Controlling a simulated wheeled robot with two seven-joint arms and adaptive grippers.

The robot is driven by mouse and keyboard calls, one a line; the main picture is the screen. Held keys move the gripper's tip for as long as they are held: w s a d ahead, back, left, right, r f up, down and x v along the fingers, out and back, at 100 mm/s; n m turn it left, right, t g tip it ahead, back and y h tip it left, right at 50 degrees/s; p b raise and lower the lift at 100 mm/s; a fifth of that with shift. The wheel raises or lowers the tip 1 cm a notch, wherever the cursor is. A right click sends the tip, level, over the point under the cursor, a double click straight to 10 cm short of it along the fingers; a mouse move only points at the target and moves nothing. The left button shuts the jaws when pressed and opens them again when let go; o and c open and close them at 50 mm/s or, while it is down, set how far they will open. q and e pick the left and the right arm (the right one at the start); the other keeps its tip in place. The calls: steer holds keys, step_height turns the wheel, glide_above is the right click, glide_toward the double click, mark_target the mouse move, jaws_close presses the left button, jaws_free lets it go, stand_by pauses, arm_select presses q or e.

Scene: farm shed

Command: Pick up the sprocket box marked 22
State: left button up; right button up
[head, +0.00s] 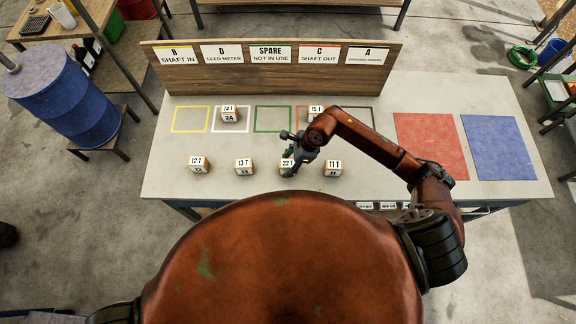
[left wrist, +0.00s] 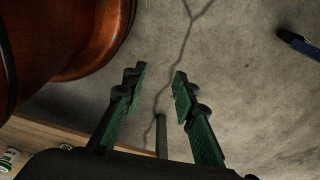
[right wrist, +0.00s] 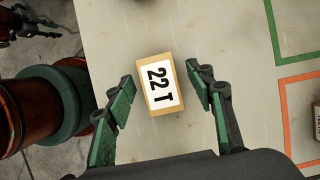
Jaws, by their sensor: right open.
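The sprocket box marked 22 (head: 286,164) is a small wooden box with a white "22 T" label, in the front row on the table. In the right wrist view the box (right wrist: 161,85) lies between the fingertips, with a gap on each side. My right gripper (head: 296,157) is open over the box and partly hides it in the head view; its fingers (right wrist: 165,88) point down around the box. My left gripper (left wrist: 158,85) is open and empty above the concrete floor, and it is not seen in the head view.
Boxes marked 12 (head: 198,164), 13 (head: 243,165) and 11 (head: 332,168) stand in the same row. Boxes marked 24 (head: 229,114) and 15 (head: 316,110) stand in outlined squares behind. An upright label board (head: 272,71) closes the back. Red (head: 431,149) and blue (head: 502,147) mats lie at right.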

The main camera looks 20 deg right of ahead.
steer(key=c, duration=1.3)
arm_select(q)
steer(key=shift+s, duration=0.6)
arm_select(e)
steer(key=shift+c, duration=0.2)
arm_select(q)
steer(key=shift+w, duration=0.15)
arm_select(e)
steer(key=shift+r, duration=0.1)
